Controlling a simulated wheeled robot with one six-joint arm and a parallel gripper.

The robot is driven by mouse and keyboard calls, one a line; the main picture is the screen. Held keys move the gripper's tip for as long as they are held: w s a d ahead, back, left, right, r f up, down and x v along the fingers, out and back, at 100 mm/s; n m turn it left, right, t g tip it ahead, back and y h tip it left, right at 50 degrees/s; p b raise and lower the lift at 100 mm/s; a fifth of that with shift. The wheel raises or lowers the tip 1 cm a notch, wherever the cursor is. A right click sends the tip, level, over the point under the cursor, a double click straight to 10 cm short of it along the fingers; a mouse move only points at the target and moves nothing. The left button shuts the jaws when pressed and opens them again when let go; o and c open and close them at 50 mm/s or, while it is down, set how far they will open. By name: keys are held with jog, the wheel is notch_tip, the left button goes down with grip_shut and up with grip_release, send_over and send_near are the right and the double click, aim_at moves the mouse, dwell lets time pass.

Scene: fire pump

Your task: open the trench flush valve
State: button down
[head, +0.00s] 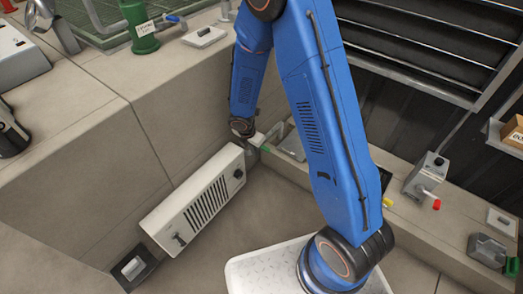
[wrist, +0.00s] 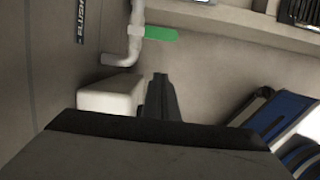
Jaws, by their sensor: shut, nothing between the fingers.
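In the wrist view, a light pipe (wrist: 136,22) comes down along the wall and bends left at its foot. A flat green lever (wrist: 160,34) sticks out to the right from it, crosswise to the upright run. Part of a "FLUSH" marking (wrist: 81,22) shows on the wall to the left. My gripper (wrist: 160,78) is shut and empty, its dark fingertips below the lever in the picture and apart from it. In the head view my blue arm reaches down to the wall corner; the gripper is hard to make out there.
A white vented box (head: 195,203) stands close beside the gripper; its pale end (wrist: 108,96) shows left of the fingers. A ledge (head: 425,225) runs along the right with a grey red-tipped lever box (head: 425,178). A green valve body (head: 140,28) stands upper left.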

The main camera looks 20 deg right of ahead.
jog(key=w+d+f, duration=0.3)
jog(key=d+f, duration=0.1)
jog(key=shift+f, duration=0.4)
jog(key=shift+d, duration=0.1)
